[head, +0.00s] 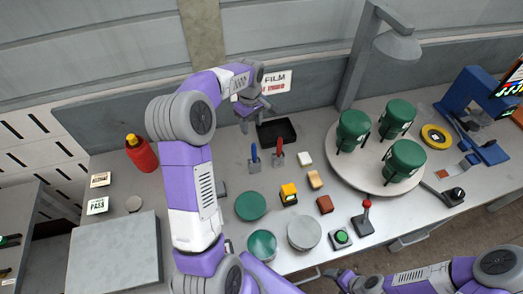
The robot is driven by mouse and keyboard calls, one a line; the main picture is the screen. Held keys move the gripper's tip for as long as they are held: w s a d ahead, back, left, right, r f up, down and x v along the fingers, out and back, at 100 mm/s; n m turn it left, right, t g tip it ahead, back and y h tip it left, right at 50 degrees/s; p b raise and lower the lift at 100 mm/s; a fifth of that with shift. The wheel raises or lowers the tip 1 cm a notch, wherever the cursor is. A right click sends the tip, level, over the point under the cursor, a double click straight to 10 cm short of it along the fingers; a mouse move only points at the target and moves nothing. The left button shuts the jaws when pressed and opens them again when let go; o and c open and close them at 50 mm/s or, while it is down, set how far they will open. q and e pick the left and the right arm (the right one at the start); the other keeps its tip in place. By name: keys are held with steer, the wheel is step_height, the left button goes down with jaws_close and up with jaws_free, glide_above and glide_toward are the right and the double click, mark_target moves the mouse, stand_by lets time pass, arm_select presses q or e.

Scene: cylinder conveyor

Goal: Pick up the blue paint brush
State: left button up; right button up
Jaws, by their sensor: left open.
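The blue paint brush (254,153) has a blue handle and a grey head. It appears upright on the grey table, just left of a similar red-handled one (279,150). My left gripper (255,118) is open, above the table and behind the blue brush in the picture, near a black tray. It is apart from the brush, and nothing shows between its fingers. My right gripper (343,279) is at the bottom edge, far from the brush; its jaws are too unclear to read.
A black tray (277,131) lies behind the brushes. Green discs (250,206), a yellow-topped block (288,194) and small blocks lie in front and to the right. A round platform (345,174) holds green containers (404,160). A red bottle (141,153) stands left. A lamp (398,43) overhangs.

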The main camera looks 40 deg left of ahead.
arm_select(q)
steer(key=w+f, duration=0.1)
steer(key=b, duration=1)
glide_above(254, 152)
steer(key=f, duration=0.9)
steer(key=shift+a, duration=0.35)
steer(key=shift+f, duration=0.2)
step_height(254, 152, down, 2)
steer(key=shift+f, duration=0.1)
steer(key=f, duration=0.5)
steer(key=shift+w, duration=0.4)
jaws_close()
arm_select(e)
step_height(254, 152, down, 10)
steer(key=shift+f, duration=0.25)
